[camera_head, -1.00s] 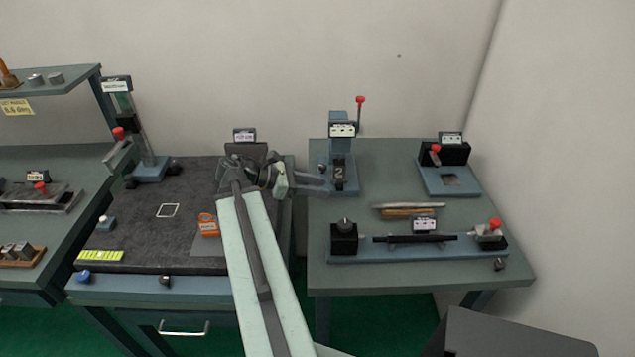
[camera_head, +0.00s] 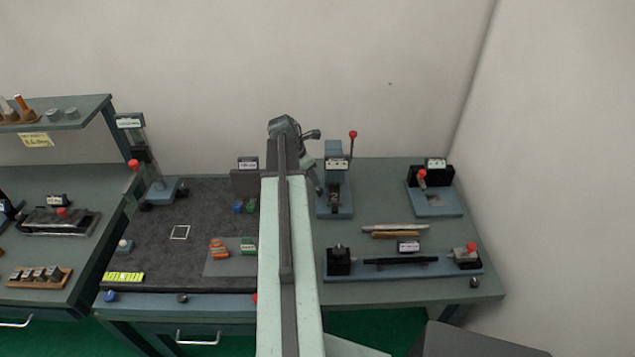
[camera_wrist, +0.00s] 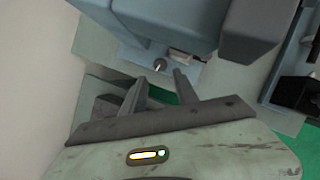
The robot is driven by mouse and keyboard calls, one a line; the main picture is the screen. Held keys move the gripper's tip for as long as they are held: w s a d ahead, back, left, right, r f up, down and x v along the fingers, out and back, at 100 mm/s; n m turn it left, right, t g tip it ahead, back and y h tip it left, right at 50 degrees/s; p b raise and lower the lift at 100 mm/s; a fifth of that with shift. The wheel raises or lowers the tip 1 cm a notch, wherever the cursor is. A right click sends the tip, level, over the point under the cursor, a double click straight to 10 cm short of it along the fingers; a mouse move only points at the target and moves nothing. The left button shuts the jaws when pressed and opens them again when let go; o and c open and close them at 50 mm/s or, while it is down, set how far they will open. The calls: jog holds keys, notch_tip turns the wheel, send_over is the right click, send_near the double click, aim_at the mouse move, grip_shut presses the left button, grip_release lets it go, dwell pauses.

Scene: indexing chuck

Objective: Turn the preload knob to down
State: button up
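A small round knob (camera_wrist: 160,65) with a grey face shows in the wrist view, on the blue body of the indexing device; I take it as the preload knob, but cannot read a label. The blue device (camera_head: 333,208) stands at the back left of the right bench, with a red-tipped lever (camera_head: 353,142) upright on it. My gripper (camera_wrist: 160,84) is open, its two dark fingers apart and empty, with the knob just beyond the gap between the tips. In the head view my gripper (camera_head: 317,182) hangs beside the device's left side, and the knob cannot be made out there.
A blue fixture with a red-knobbed lever (camera_head: 422,180) stands at the back right. A long blue rail fixture (camera_head: 400,270) lies along the front of the right bench. A dark mat (camera_head: 150,250) covers the middle bench.

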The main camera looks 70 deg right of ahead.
aim_at(319, 190)
jog(key=b+x, duration=0.7)
jog(key=x, duration=0.1)
jog(key=shift+a+r, duration=0.1)
jog(key=shift+r, duration=0.05)
grip_shut()
